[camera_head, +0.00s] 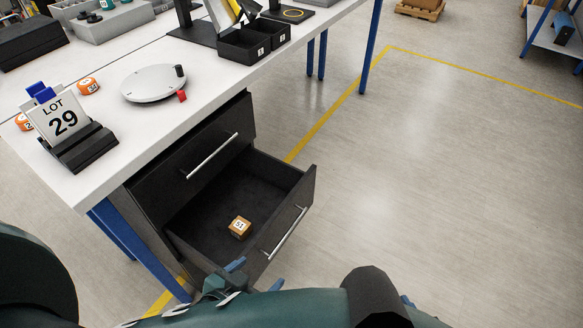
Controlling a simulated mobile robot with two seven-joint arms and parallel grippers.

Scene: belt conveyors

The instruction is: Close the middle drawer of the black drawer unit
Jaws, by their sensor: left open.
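The black drawer unit (188,163) stands under the white workbench. Its top drawer, with a silver bar handle (212,157), is shut. The drawer below it, the middle drawer (296,206), is pulled well out, with a bar handle (287,232) on its front. A small orange-brown block marked with a number (240,227) lies inside on the dark floor. My left gripper (257,276) is open at the bottom of the view, close to the near lower corner of the drawer front. I cannot tell whether it touches. Anything lower on the unit is hidden.
The white bench top (150,125) holds a LOT 29 sign (62,122), a round grey plate (153,83), orange numbered blocks and black bins (243,45). A blue bench leg (125,235) stands left of the drawer unit. The floor to the right is clear, with yellow lines.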

